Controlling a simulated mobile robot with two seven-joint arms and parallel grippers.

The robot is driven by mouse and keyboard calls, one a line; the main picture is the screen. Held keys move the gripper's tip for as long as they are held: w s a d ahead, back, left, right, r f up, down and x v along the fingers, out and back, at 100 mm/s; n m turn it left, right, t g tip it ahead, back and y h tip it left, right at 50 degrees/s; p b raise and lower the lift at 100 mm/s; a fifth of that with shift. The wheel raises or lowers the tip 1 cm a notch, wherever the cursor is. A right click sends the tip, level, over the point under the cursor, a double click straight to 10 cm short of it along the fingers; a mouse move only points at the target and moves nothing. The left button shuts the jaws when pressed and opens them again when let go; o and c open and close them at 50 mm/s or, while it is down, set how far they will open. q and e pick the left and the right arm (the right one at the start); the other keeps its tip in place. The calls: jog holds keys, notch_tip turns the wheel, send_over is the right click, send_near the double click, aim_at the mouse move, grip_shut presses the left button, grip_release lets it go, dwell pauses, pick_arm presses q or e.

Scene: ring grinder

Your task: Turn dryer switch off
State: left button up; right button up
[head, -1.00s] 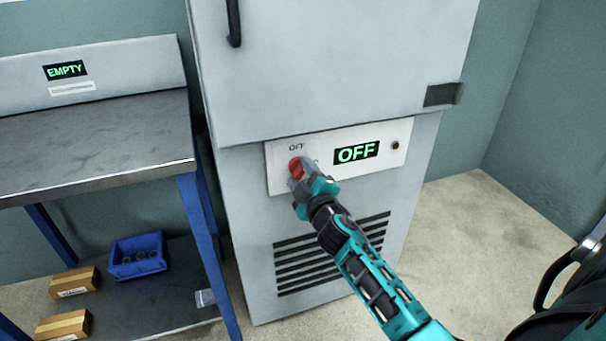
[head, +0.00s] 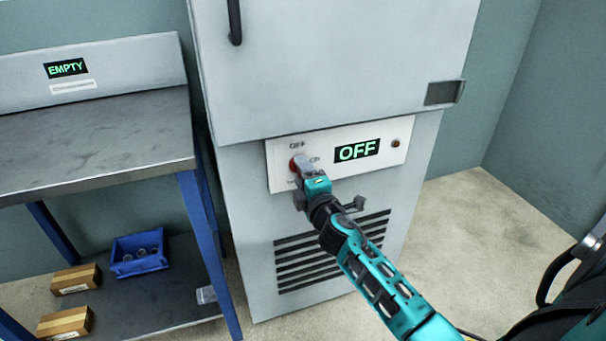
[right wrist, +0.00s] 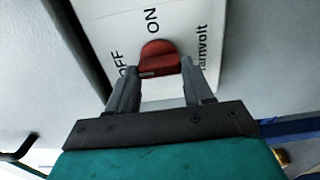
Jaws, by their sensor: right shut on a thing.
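The dryer is a tall pale grey cabinet (head: 335,75) in the head view. Its white control panel (head: 393,155) carries a red rotary switch (head: 296,164) and a display (head: 357,150) reading OFF in green. My right gripper (head: 300,168) is at the switch, covering part of it. In the right wrist view the red switch (right wrist: 158,58) sits between the fingertips of my right gripper (right wrist: 158,72), which is shut on it. The printed words OFF and ON show beside the knob there. Where the knob points I cannot tell. My left gripper is not in view.
A blue-legged workbench (head: 95,138) stands left of the dryer, with an EMPTY sign (head: 66,69) behind its top. Its lower shelf holds a blue bin (head: 138,254) and cardboard boxes (head: 75,279). The floor (head: 470,240) right of the dryer is clear.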

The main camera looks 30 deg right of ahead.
dwell(0.3)
jog(key=o, duration=1)
jog(key=shift+o, duration=0.2)
jog(key=v, duration=1.3)
jog(key=shift+d, duration=0.1)
